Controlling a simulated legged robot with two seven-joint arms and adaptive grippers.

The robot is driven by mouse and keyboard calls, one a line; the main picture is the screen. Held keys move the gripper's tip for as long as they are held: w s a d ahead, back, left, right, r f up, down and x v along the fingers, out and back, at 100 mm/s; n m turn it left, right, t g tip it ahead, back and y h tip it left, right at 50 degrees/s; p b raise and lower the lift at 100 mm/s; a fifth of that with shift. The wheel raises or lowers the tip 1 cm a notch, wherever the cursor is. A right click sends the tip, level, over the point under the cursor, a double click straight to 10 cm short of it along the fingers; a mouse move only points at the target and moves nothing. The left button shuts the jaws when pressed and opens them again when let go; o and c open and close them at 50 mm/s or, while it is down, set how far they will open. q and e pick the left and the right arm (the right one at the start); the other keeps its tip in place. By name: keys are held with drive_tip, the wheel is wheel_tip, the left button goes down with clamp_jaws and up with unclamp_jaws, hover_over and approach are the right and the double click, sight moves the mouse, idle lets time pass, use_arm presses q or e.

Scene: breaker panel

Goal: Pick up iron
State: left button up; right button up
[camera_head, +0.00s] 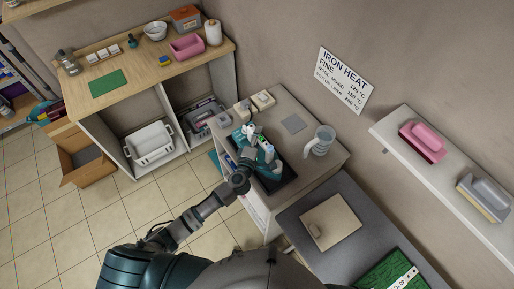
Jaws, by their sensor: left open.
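A teal and white iron (268,168) sits on a black tray (288,181) on the grey-topped cabinet in the middle of the view. My left gripper (251,148) is over the cabinet top at the iron, coming in from the lower left. It is open and covers part of the iron. I cannot tell whether its fingers touch the iron. My right gripper is not in view.

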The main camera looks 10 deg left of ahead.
use_arm(q)
drive_tip(key=shift+d, duration=0.35)
drive_tip(key=shift+c, duration=1)
drive_tip(key=shift+s+a, duration=0.1)
drive_tip(key=shift+a, duration=0.25)
drive_tip(key=c, duration=0.8)
drive_tip(key=shift+a, duration=0.2)
clamp_jaws()
drive_tip(key=shift+a, duration=0.1)
drive_tip(key=shift+r, duration=0.15)
drive_tip(key=shift+w+d+r+p, duration=0.2)
drive_tip(key=shift+r+p, duration=0.15)
drive_tip(key=shift+r, duration=0.35)
drive_tip(key=shift+s+r+p, duration=0.15)
drive_tip(key=shift+r+p, duration=0.15)
drive_tip(key=shift+r, duration=0.9)
drive_tip(key=shift+s+d+f, duration=0.1)
drive_tip(key=shift+s+d, duration=0.05)
drive_tip(key=shift+s, duration=0.45)
drive_tip(key=s+d, duration=0.2)
drive_tip(key=s, duration=0.5)
drive_tip(key=s+d+r, duration=0.1)
drive_tip(key=s+d, duration=0.1)
drive_tip(key=s, duration=0.5)
drive_tip(key=shift+r+b, duration=0.25)
drive_tip(key=shift+b, duration=0.15)
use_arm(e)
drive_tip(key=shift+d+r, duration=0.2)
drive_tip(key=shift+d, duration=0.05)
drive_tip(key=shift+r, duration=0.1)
